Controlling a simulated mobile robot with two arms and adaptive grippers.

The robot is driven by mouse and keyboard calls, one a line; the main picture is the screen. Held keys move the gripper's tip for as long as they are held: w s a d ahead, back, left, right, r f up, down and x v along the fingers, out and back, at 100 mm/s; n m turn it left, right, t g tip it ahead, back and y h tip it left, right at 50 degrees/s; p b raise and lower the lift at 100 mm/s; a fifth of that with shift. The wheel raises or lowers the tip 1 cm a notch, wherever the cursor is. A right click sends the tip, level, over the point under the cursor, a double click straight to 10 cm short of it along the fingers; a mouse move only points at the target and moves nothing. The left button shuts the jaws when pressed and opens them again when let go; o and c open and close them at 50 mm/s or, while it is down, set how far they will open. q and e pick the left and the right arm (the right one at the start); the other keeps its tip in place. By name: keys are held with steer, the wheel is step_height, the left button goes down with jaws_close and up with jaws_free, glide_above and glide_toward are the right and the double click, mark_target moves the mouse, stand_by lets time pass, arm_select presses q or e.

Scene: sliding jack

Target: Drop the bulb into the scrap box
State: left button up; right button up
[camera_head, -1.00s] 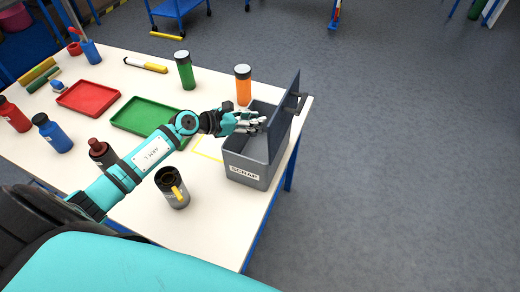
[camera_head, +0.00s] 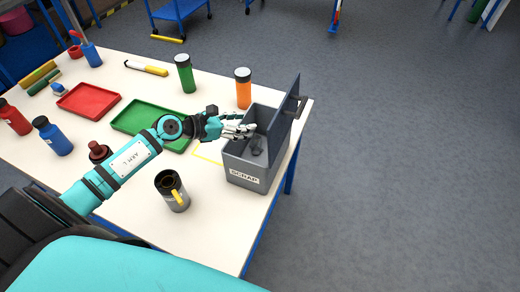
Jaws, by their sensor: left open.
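The grey scrap box (camera_head: 243,172), labelled SCRAP, stands at the right edge of the table. Its lid (camera_head: 284,118) is raised on the right side. My left gripper (camera_head: 249,130) is open at the upper left part of the box opening, with nothing seen in it. A small dark shape (camera_head: 257,149) shows inside the box below the fingers. I cannot tell for sure whether it is the bulb. No bulb is clear elsewhere. My right gripper is out of view.
On the white table (camera_head: 225,215) are an orange bottle (camera_head: 243,92) behind the box, a green bottle (camera_head: 185,75), a green tray (camera_head: 138,115), a red tray (camera_head: 88,100) and a dark cup (camera_head: 171,190). Grey floor lies open to the right.

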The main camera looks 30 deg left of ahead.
arm_select(q)
steer(key=v, duration=0.8)
steer(key=shift+d+f, duration=0.1)
